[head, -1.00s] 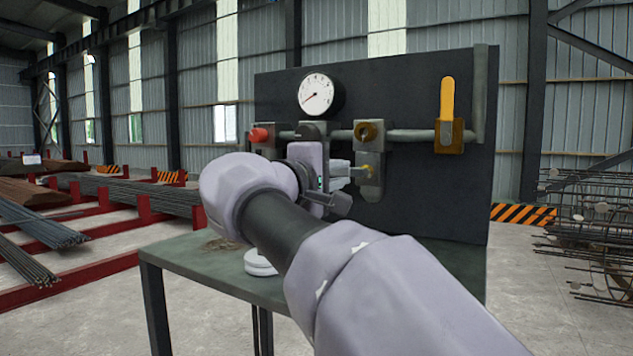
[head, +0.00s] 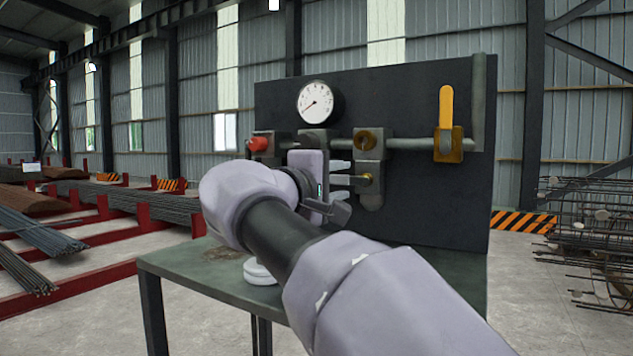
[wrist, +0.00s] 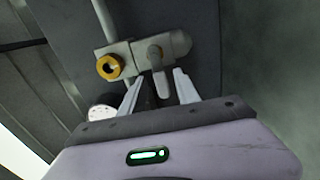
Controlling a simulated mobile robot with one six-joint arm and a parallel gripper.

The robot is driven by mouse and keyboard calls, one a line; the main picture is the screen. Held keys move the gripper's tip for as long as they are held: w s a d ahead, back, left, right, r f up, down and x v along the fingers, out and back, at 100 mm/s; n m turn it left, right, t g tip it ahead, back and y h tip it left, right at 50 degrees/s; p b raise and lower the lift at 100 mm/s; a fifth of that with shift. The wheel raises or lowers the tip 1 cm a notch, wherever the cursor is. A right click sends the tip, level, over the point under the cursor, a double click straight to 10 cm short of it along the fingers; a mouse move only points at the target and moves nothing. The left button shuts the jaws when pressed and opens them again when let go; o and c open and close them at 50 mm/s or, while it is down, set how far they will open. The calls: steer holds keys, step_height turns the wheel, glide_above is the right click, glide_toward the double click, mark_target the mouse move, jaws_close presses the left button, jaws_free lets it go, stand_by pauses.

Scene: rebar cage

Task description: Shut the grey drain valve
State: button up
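My gripper (wrist: 156,78) is open, with one fingertip on each side of the lever's end and a gap visible on both sides. In the head view my gripper (head: 348,173) is at the valve's left. Part of the valve and lever is hard to separate from the fingers there.
A red knob (head: 257,144), a gauge (head: 315,102) and a yellow lever (head: 446,108) are on the same dark panel (head: 420,205). A green table (head: 185,262) stands below, with a pale round object (head: 259,272) on it.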

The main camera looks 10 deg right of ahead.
steer(key=v, duration=1.7)
steer(key=shift+s, duration=0.15)
steer(key=shift+a, duration=0.1)
